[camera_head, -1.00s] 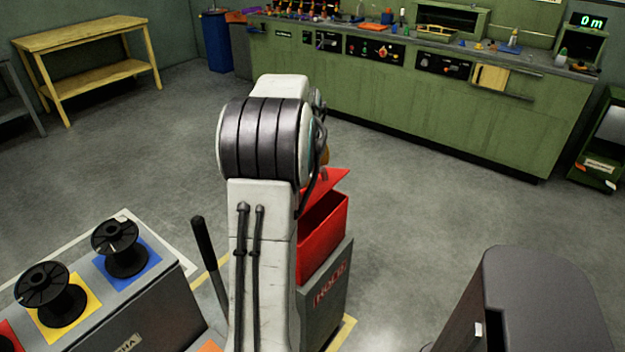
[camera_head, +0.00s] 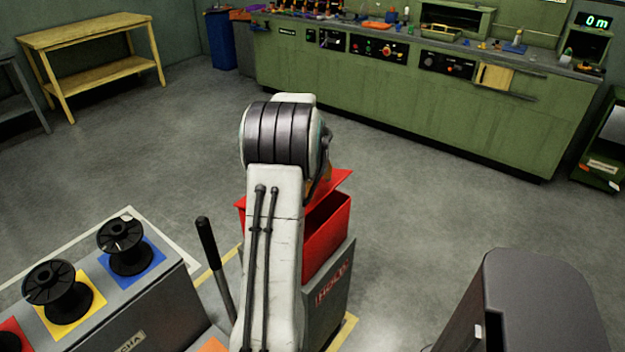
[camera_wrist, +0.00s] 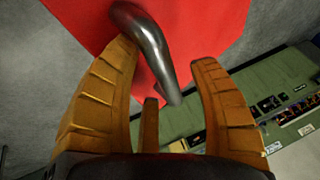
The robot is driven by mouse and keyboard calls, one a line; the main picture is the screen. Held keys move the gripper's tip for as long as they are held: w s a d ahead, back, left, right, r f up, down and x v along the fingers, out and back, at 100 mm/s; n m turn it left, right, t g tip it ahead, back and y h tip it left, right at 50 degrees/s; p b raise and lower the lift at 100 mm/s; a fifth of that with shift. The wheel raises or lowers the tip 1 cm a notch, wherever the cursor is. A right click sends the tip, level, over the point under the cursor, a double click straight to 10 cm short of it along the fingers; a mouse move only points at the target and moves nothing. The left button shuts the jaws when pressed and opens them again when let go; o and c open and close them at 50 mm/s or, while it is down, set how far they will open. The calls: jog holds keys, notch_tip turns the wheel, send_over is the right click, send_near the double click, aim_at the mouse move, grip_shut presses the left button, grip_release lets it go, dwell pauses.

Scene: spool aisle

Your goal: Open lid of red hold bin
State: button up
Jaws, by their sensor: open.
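The red hold bin (camera_head: 326,232) sits on a grey stand marked HOLD, partly hidden behind my arm. Its red lid (camera_head: 342,180) is tilted up, with a gap showing above the bin's right side. In the wrist view the lid (camera_wrist: 215,25) fills the upper middle, with a curved metal handle (camera_wrist: 150,48) on it. My gripper (camera_wrist: 165,56) is open, with its orange fingers on either side of the handle. The handle overlaps the left fingertip in the picture; I cannot tell whether they touch. In the head view my arm hides most of the gripper.
A black lever (camera_head: 212,250) stands left of my arm. A grey stand with black spools (camera_head: 130,246) on coloured squares is at lower left. A dark rounded cabinet (camera_head: 545,300) is at lower right. A green workbench (camera_head: 400,105) runs along the back. Open floor lies between.

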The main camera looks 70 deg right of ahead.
jog(key=shift+o, duration=0.2)
grip_shut()
dwell(0.3)
jog(key=shift+r, duration=0.15)
